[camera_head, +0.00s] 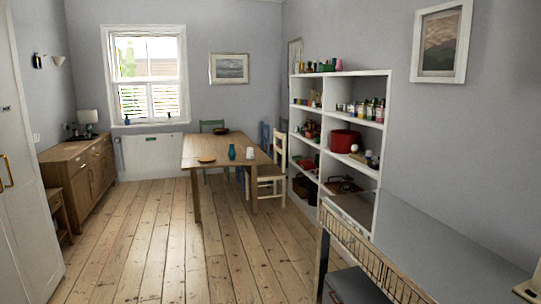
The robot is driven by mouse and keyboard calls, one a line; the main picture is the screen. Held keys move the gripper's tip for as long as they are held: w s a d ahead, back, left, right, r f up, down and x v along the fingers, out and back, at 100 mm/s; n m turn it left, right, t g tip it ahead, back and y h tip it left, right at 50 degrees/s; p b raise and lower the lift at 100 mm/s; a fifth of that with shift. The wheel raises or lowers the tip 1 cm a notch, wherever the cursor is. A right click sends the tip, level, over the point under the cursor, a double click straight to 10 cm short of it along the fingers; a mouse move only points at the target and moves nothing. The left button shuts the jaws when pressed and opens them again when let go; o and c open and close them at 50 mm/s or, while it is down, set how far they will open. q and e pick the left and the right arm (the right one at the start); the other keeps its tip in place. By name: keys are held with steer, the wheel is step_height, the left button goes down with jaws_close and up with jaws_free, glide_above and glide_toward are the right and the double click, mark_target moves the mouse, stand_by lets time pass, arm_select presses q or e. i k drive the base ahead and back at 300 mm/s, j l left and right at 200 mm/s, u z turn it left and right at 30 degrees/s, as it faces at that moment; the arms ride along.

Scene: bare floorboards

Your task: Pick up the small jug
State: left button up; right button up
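I cannot tell for sure which object is the small jug. On the wooden dining table (208,147) across the room, a small white vessel (250,153) stands near the front right corner, perhaps the jug. A blue vase-like vessel (232,152) stands just left of it. Both are upright and too small to show a handle or spout. Neither of my grippers can be made out in this view.
Bare floorboards (140,240) lie clear up to the table. A cream chair (279,160) stands at the table's right side. A sideboard (80,168) is on the left. White shelves (336,204) with many items and a grey desk (430,240) with a chair line the right.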

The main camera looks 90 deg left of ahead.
mark_target(249, 151)
steer(key=u, duration=2.95)
steer(key=i+z, duration=0.1)
steer(key=i, duration=4.4)
steer(key=l, duration=0.05)
